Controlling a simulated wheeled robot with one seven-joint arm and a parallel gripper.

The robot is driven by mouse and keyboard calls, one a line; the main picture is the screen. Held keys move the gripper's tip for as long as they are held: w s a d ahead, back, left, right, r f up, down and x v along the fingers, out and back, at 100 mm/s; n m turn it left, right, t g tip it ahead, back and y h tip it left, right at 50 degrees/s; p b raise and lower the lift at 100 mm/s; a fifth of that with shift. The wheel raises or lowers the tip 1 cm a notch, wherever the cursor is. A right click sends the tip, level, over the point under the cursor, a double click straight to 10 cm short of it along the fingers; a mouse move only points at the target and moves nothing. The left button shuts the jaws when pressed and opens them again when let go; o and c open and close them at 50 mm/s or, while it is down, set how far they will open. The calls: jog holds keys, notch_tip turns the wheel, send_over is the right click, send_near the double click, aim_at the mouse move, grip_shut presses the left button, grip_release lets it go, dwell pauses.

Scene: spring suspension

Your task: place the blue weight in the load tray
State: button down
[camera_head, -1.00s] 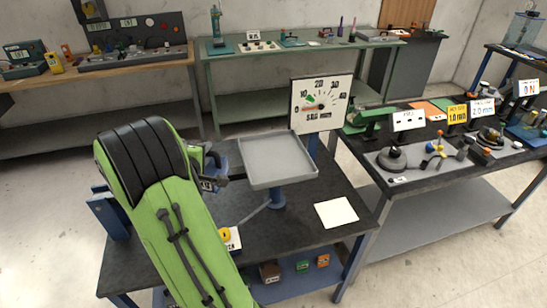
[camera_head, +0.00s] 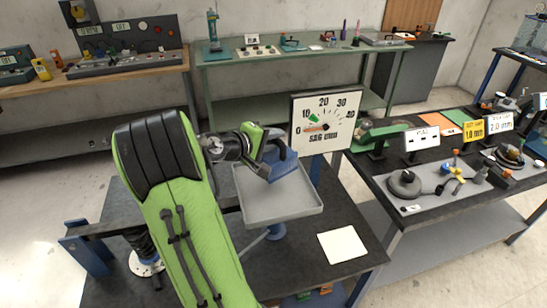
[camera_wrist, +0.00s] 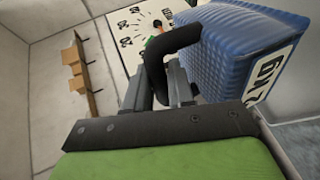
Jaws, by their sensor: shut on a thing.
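The blue weight (camera_head: 285,172) is over the grey load tray (camera_head: 283,214), toward its back edge. I cannot tell whether it touches the tray floor. In the wrist view the weight (camera_wrist: 238,45) fills the upper right, with ribbed blue sides, a pale label and a dark handle. My gripper (camera_head: 272,147) is shut on that handle from the left. Its fingers (camera_wrist: 168,85) close around the handle in the wrist view. Part of the tray's back is hidden by the weight and gripper.
The dial board (camera_head: 324,122) stands just behind the tray, close to my gripper. A white sheet (camera_head: 342,245) lies on the dark table to the right. A side bench (camera_head: 440,215) holds parts and signs. The front of the tray is empty.

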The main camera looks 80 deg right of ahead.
aim_at(273, 160)
notch_tip(273, 160, down, 8)
jog(key=shift+d+r+b, duration=0.1)
jog(key=shift+r+b, duration=0.15)
jog(key=shift+b, duration=0.4)
jog(key=shift+f, duration=0.1)
jog(key=c, duration=1)
grip_release()
jog(key=shift+a+f, duration=0.15)
jog(key=shift+a, duration=0.05)
jog(key=shift+o, duration=0.2)
jog(key=v, duration=1.2)
